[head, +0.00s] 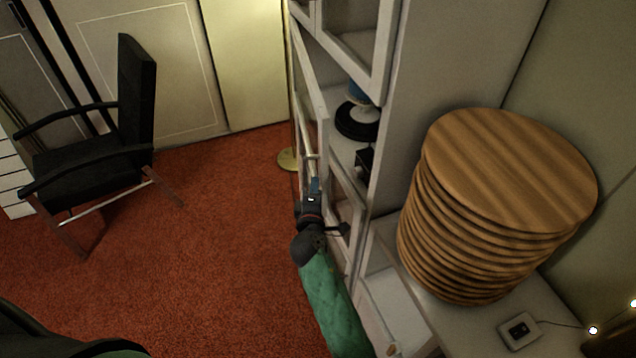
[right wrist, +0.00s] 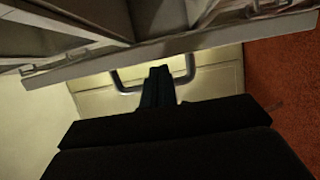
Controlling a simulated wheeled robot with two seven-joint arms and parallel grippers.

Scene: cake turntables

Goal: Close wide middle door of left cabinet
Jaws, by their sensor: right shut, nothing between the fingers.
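The pale cabinet (head: 385,110) stands in the middle of the head view, its front facing left, with open shelf space showing inside. A pale door (head: 307,70) stands out from its front, seen nearly edge-on, so its exact angle is hard to tell. My right gripper (head: 314,184) is shut and empty beside the lower part of the cabinet front. My left gripper is out of view.
A stack of round wooden boards (head: 505,180) stands on a low pale surface at the right. Dark round items (head: 357,122) sit on a cabinet shelf. A black armchair (head: 110,140) stands at the left.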

